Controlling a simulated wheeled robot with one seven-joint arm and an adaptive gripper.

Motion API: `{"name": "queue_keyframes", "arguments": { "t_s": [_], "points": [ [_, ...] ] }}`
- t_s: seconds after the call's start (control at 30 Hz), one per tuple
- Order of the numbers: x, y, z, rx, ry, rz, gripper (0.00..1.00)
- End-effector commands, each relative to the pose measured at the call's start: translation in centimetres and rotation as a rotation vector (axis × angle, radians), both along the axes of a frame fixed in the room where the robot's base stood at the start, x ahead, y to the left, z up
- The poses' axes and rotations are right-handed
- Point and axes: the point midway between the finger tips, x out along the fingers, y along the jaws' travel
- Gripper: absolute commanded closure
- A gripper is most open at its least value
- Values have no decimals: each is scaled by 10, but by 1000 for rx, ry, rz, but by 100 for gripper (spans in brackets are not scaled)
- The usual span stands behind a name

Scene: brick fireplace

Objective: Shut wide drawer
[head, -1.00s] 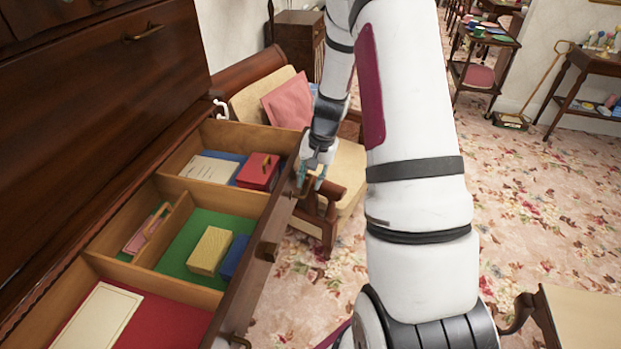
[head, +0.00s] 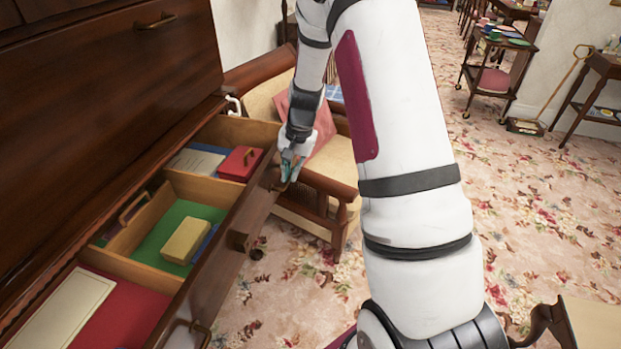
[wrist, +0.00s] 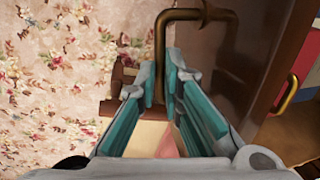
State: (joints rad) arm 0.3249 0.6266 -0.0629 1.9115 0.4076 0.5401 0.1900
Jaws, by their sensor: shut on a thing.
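The wide drawer (head: 243,229) of the dark wooden cabinet stands open, with its divided inside showing. My gripper (head: 289,170) is at the far end of the drawer front. In the wrist view my teal-padded fingers (wrist: 168,85) are closed around one side of a brass bar handle (wrist: 160,50) on that front. A second brass handle (head: 190,332) is at the near end of the front, free of my gripper. My gripper hides most of the far handle in the head view.
Inside the drawer are a red box (head: 240,163), a yellow box (head: 186,241) and a cream booklet (head: 62,312). A cushioned wooden armchair (head: 335,165) stands close behind the drawer's far end. Flowered carpet (head: 300,280) lies open in front. A small trolley (head: 496,75) stands farther back.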

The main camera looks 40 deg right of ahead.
Motion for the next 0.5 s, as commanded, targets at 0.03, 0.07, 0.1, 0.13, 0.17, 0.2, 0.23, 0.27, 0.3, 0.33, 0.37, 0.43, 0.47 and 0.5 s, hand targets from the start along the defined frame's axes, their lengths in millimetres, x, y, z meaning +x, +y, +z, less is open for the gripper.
{"name": "queue_keyframes", "arguments": {
  "t_s": [0.03,0.07,0.1,0.13,0.17,0.2,0.23,0.27,0.3,0.33,0.37,0.43,0.47,0.5],
  "points": [
    [16,12,-3,0,-3,9,100],
    [23,17,-3,0,-4,7,100],
    [31,24,-3,1,-3,7,100],
    [38,29,-3,1,-3,7,100],
    [44,35,-3,0,-4,7,100],
    [53,41,-3,0,-4,7,100],
    [60,47,-3,0,-3,8,100],
    [66,52,-3,0,-4,7,100],
    [75,58,-3,1,-3,7,100],
    [81,63,-3,0,-4,6,100],
    [87,68,-3,0,-4,6,100],
    [100,78,-3,0,-4,6,100],
    [106,83,-3,0,-4,5,100],
    [113,88,-4,0,-2,5,100]
  ]
}}
